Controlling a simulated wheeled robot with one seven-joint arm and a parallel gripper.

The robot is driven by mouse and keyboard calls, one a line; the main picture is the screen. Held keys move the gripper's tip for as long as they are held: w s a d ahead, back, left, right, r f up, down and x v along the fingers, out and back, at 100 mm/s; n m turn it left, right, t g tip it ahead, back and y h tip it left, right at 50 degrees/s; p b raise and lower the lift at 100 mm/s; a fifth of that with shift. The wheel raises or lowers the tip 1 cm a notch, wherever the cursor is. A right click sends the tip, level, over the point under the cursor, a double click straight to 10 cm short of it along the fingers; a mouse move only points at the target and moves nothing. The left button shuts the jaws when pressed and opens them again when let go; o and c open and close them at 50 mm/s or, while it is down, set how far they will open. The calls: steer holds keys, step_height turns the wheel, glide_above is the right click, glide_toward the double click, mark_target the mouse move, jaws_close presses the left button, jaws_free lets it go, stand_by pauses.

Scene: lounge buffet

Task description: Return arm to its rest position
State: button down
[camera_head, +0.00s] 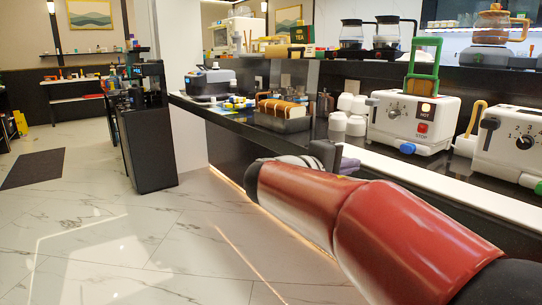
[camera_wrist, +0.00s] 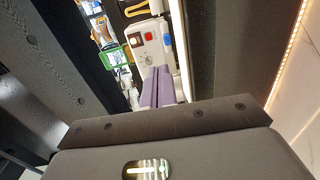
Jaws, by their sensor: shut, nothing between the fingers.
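My red arm reaches from the lower right of the head view toward the counter (camera_head: 455,187). My gripper (camera_head: 352,164) is at the counter's front edge, partly hidden behind my own wrist. In the wrist view my gripper (camera_wrist: 157,72) shows as two purple-grey fingers pressed together with nothing between them. They point toward a white toaster (camera_wrist: 148,42), and I cannot tell the exact gap to it.
A white toaster (camera_head: 408,122) with a green-handled item stands on the counter, with a second toaster (camera_head: 512,150) at the right. White cups (camera_head: 347,125) and a bread basket (camera_head: 284,115) stand left of them. A black cart (camera_head: 147,140) stands further left. The marble floor (camera_head: 90,235) is clear.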

steer(key=s+d+f+m+g+y, duration=0.1)
steer(key=s+d+f+g+y, duration=0.15)
steer(key=s+f, duration=0.35)
steer(key=s+d+f+m+g+y, duration=0.25)
steer(key=s+d+f, duration=0.2)
steer(key=s, duration=0.35)
steer(key=s+a+f+m+y, duration=0.1)
steer(key=s+a+f+y, duration=0.3)
steer(key=s+f, duration=0.1)
steer(key=s+a+f+m+t+y, duration=0.1)
steer(key=s+a+f+m+y, duration=0.1)
steer(key=s, duration=0.5)
step_height(320, 180, down, 3)
steer(key=a+y, duration=0.1)
steer(key=y, duration=0.1)
steer(key=shift+s+a+y, duration=0.2)
steer(key=shift+a+y, duration=0.2)
steer(key=shift+d, duration=0.1)
